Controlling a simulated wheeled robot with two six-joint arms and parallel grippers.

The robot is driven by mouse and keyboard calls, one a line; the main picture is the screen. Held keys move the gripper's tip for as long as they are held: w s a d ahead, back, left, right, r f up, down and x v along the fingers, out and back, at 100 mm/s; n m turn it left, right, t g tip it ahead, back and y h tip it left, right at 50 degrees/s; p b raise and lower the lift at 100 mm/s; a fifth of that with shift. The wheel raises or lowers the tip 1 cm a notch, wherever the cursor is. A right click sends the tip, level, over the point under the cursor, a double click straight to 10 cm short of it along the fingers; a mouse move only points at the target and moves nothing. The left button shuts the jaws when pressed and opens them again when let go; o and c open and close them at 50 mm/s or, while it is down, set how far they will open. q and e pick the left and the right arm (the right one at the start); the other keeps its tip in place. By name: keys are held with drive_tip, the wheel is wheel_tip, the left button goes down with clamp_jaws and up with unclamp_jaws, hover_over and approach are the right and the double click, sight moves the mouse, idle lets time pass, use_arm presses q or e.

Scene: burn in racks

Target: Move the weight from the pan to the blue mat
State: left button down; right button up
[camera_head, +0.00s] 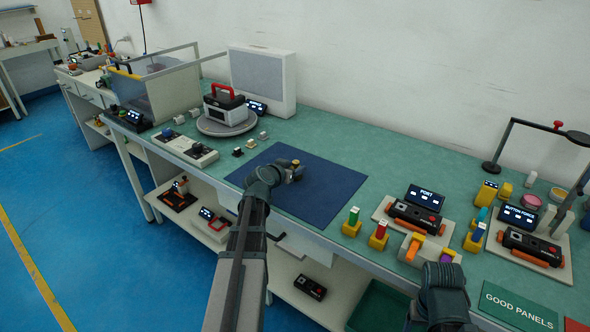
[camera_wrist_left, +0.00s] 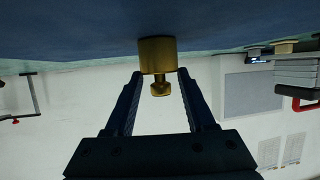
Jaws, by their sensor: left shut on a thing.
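The brass weight (camera_head: 296,163), a cylinder with a knob, is between the fingers of my left gripper (camera_head: 288,174) over the blue mat (camera_head: 335,190). In the left wrist view, which is upside down, the weight (camera_wrist_left: 157,55) is upright with its base at the mat (camera_wrist_left: 80,30); I cannot tell whether it touches. The left gripper (camera_wrist_left: 160,75) is shut on it. A round grey plate (camera_head: 207,127), perhaps the pan, carries a white box with a red handle (camera_head: 226,104). My right gripper (camera_head: 442,280) is at the lower right, its fingers unclear.
Several small blocks (camera_head: 250,143) lie between the plate and the mat. Yellow holders (camera_head: 378,241) with coloured pieces stand right of the mat, before panels with black devices (camera_head: 415,217). A clear screen (camera_head: 160,90) stands at the back left. Most of the mat is bare.

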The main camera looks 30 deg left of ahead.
use_arm(q)
drive_tip(key=shift+c, duration=1.2)
unclamp_jaws()
drive_tip(key=shift+f, duration=0.1)
drive_tip(key=shift+r, duration=0.2)
drive_tip(key=p+v, duration=0.4)
drive_tip(key=v, duration=0.8)
drive_tip(key=shift+f+p, duration=0.1)
drive_tip(key=shift+p, duration=0.3)
drive_tip(key=shift+s+f, duration=0.1)
drive_tip(key=shift+s, duration=0.05)
